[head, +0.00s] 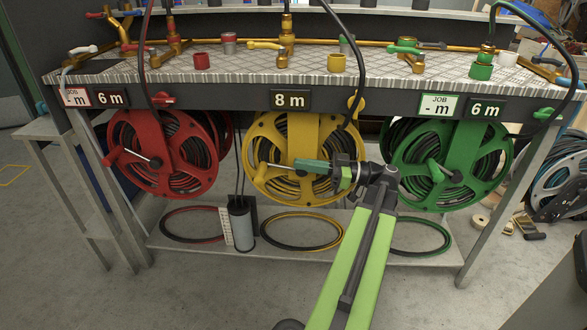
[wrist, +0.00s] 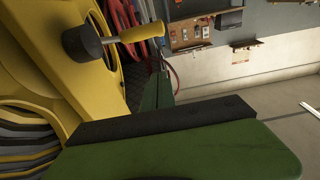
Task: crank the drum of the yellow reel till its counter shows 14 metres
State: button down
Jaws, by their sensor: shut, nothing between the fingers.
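The yellow reel (head: 262,135) hangs under the middle of the bench, and its counter (head: 290,100) reads 8 m. Its crank has a pale metal arm (head: 276,166) pointing left across the drum. My gripper (head: 300,165) is in front of the yellow drum, right of the crank grip. It is shut and empty; green fingers with a dark pad fill the lower wrist view.
A red reel (head: 140,128) with a 6 m counter hangs left, a green reel (head: 487,135) with a 6 m counter right. Coiled hoses and a grey cylinder (head: 240,222) are on the lower shelf (head: 400,257). Valves and pipes stand on the bench top. The floor in front is open.

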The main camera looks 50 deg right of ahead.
jog(key=w+a+f+b, duration=0.3)
jog(key=w+a, duration=0.2)
jog(key=w, duration=0.3)
